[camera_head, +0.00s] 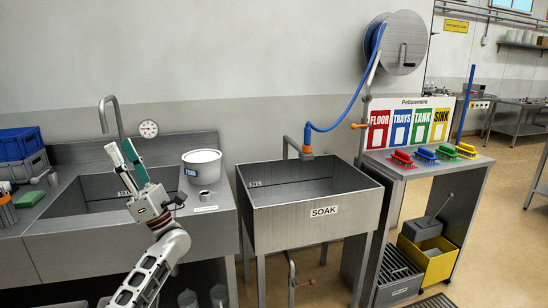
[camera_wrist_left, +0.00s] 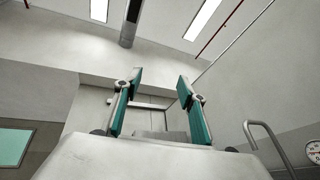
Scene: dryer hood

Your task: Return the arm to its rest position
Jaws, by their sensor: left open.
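My left arm comes in from the lower left in the head view, with its left gripper (camera_head: 122,150) raised and pointing up in front of the left sink (camera_head: 90,190). The left gripper (camera_wrist_left: 158,82) also shows in the left wrist view, its two teal-lined fingers well apart with nothing between them. My right gripper is in neither view.
A white tub (camera_head: 202,163) and a small metal cup (camera_head: 204,200) stand on the counter right of the left sink. The SOAK sink (camera_head: 310,215), hose reel (camera_head: 397,43) and brush table (camera_head: 440,165) are farther right.

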